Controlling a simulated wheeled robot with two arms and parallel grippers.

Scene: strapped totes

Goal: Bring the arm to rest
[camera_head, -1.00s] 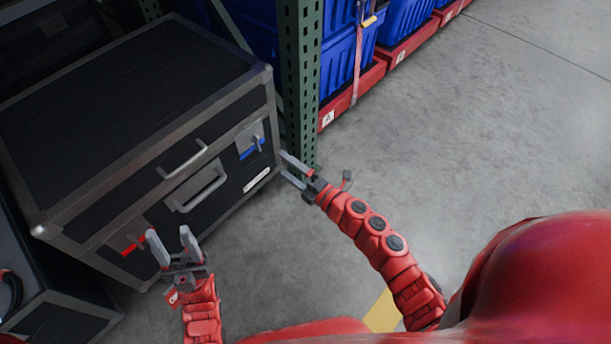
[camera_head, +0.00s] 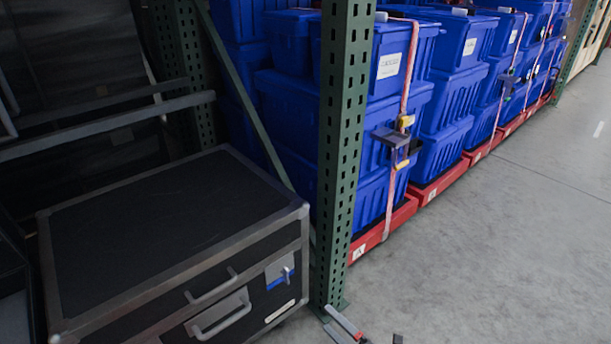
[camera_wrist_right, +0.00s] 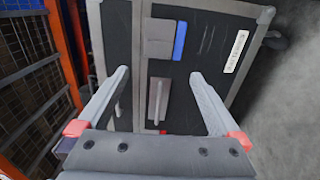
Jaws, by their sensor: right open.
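My right gripper (camera_head: 345,326) shows only at the bottom edge of the head view, low in front of the foot of the green upright. In the right wrist view my right gripper (camera_wrist_right: 160,95) is open and empty, its two grey fingers wide apart. Beyond the fingers is the front of the black case (camera_wrist_right: 180,60), with a blue-marked latch (camera_wrist_right: 178,40) and a handle; I cannot tell the exact gap. The same black case (camera_head: 170,205) stands at the left in the head view. My left gripper is out of the head view.
A green perforated rack upright (camera_head: 340,150) stands beside the case. Behind it, blue totes (camera_head: 450,95) with straps are stacked on red bases (camera_head: 440,185) along the aisle. The grey floor (camera_head: 500,270) at the right is clear.

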